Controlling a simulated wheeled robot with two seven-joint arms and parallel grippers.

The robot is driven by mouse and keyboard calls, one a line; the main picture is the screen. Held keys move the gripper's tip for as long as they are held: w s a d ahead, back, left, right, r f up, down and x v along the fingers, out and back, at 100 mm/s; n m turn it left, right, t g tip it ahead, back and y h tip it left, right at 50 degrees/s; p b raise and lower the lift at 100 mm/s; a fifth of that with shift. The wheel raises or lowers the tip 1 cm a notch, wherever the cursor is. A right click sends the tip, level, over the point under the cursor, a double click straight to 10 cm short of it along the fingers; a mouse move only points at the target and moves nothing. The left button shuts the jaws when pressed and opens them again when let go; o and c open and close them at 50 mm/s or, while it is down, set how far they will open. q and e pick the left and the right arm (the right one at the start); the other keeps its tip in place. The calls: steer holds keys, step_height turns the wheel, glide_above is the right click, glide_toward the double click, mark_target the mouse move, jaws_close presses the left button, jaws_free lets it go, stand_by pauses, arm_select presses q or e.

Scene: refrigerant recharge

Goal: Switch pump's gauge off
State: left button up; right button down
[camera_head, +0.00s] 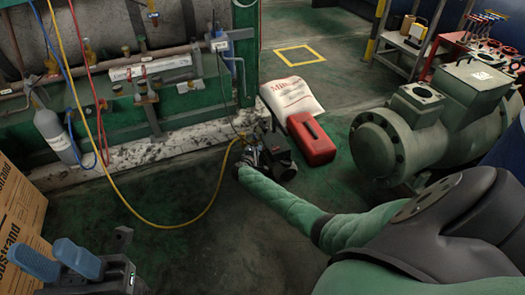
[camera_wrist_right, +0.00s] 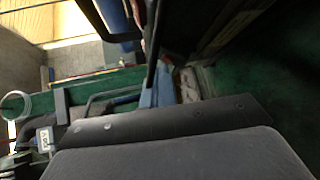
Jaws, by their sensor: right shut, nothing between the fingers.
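The pump (camera_head: 281,163) is a small dark machine on the floor by the foot of the green frame. A yellow hose runs to it. My right arm reaches across to it, and my right gripper (camera_head: 247,158) is a small dark shape at the pump's near left side. It is shut with nothing held; whether it touches the pump is unclear. The pump's gauge and switch cannot be made out. My left gripper (camera_head: 58,260) has blue fingers, apart and empty, at the lower left.
A red case (camera_head: 311,139) and a white sack (camera_head: 292,96) lie just behind the pump. A large green compressor (camera_head: 430,125) stands right. A grey cylinder (camera_head: 56,136) leans at left, above a cardboard box (camera_head: 18,220). The yellow hose (camera_head: 184,223) loops over open floor.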

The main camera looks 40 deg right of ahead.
steer(key=shift+d+f, duration=0.1)
steer(key=shift+d, duration=0.05)
stand_by(0.4)
steer(key=shift+a+r, duration=0.4)
steer(key=shift+a, duration=0.05)
steer(key=shift+w+a, duration=0.1)
stand_by(0.4)
steer(key=a+r+p, duration=0.1)
steer(key=a, duration=0.1)
steer(key=w+a+r+p, duration=0.1)
steer(key=a+r, duration=0.1)
steer(key=shift+a+r+p, duration=0.2)
steer(key=shift+a+p, duration=0.1)
steer(key=shift+a, duration=0.05)
steer(key=shift+w, duration=0.1)
stand_by(0.5)
